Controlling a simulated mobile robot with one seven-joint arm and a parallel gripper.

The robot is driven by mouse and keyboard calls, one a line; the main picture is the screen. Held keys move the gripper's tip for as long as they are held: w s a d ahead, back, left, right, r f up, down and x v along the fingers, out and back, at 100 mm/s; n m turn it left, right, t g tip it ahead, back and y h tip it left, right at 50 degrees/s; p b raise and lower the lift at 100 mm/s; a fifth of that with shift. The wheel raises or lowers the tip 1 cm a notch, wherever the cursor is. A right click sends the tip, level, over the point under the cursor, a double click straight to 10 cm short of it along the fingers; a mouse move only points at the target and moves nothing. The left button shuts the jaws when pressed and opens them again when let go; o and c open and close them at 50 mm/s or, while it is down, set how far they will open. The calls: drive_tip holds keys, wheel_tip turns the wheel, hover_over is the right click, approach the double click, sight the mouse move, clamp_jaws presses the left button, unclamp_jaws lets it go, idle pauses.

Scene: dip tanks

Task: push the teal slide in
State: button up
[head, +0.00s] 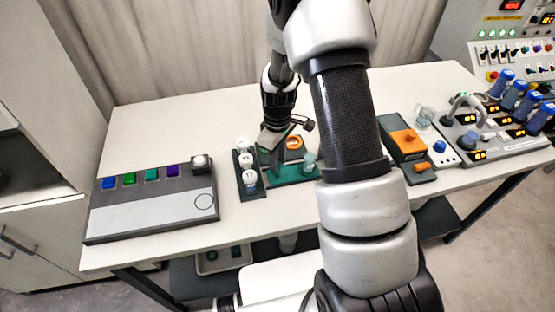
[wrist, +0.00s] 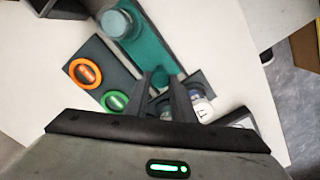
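The teal slide (head: 290,174) is a flat strip on the table in the middle of the head view, with a round teal knob (head: 309,160) at its right end. In the wrist view the slide (wrist: 148,52) runs diagonally and its knob (wrist: 118,22) is at the upper left. My gripper (head: 274,155) is low over the left end of the slide, away from the knob. In the wrist view my gripper's (wrist: 162,82) two dark fingers stand apart at the slide's lower end with nothing clearly held between them. Whether they touch the slide cannot be told.
A dark block with an orange ring (wrist: 86,73) and a green ring (wrist: 115,101) lies beside the slide. A rack of white-capped vials (head: 247,175) stands left of it. A button panel (head: 150,205) is further left. An orange-topped unit (head: 405,142) stands right of my arm.

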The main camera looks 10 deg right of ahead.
clamp_jaws()
drive_tip(key=d+b, duration=0.2)
drive_tip(key=d, duration=0.8)
drive_tip(key=shift+d, duration=0.25)
drive_tip(key=o, duration=0.8)
unclamp_jaws()
drive_tip(key=shift+d, duration=0.1)
drive_tip(key=shift+o, duration=0.2)
drive_tip(key=shift+r, duration=0.55)
wheel_tip(320, 180, up, 16)
drive_tip(key=shift+r+b, duration=0.2)
drive_tip(key=shift+b, duration=0.1)
